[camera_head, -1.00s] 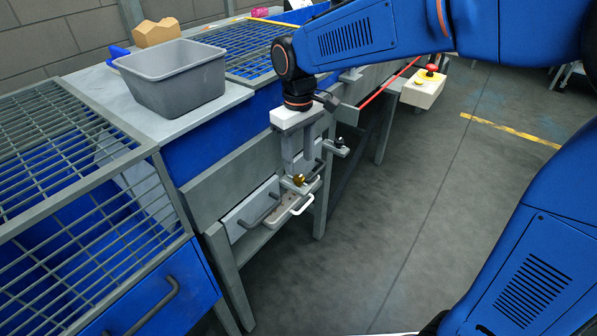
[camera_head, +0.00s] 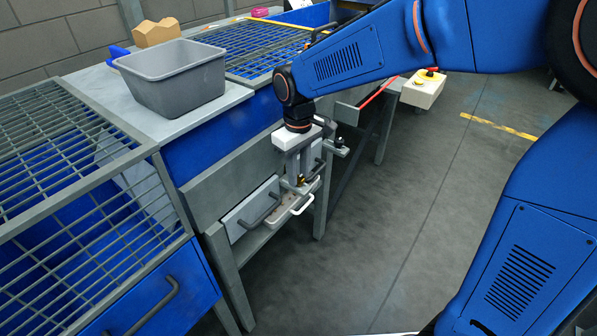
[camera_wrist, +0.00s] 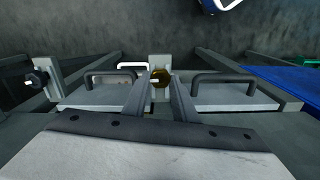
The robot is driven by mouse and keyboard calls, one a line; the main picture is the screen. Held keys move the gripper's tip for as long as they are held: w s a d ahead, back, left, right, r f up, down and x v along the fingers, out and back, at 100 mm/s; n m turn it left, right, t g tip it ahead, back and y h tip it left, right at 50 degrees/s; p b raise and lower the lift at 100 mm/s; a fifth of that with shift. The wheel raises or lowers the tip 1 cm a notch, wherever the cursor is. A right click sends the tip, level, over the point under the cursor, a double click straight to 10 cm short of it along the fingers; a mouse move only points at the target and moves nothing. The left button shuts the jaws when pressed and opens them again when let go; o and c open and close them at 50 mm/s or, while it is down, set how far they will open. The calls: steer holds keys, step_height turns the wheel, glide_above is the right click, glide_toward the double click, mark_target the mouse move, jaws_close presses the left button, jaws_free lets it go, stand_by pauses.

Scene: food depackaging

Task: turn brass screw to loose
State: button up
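The brass screw (camera_wrist: 160,78) is a small gold-coloured knob on a light upright bracket at the front of the bench. It shows in the head view (camera_head: 300,181), partly covered by the fingers. My gripper (camera_head: 302,178) points down at it from above. In the wrist view the two grey fingers of my gripper (camera_wrist: 159,82) stand apart, one on each side of the screw. A narrow gap seems to show on its left; contact on the right is hard to judge.
A black handle (camera_wrist: 225,79) and a second dark handle (camera_wrist: 111,77) flank the screw. A white handle (camera_head: 302,204) sits just below. A dark knob on a bracket (camera_head: 340,143) stands to the right. A grey bin (camera_head: 175,80) is on the bench.

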steer(key=shift+n, duration=0.3)
steer(key=n, duration=0.4)
steer(key=shift+n, duration=2.2)
steer(key=o, duration=1)
steer(key=shift+o, duration=0.2)
step_height(320, 180, up, 17)
steer(key=shift+r, duration=0.2)
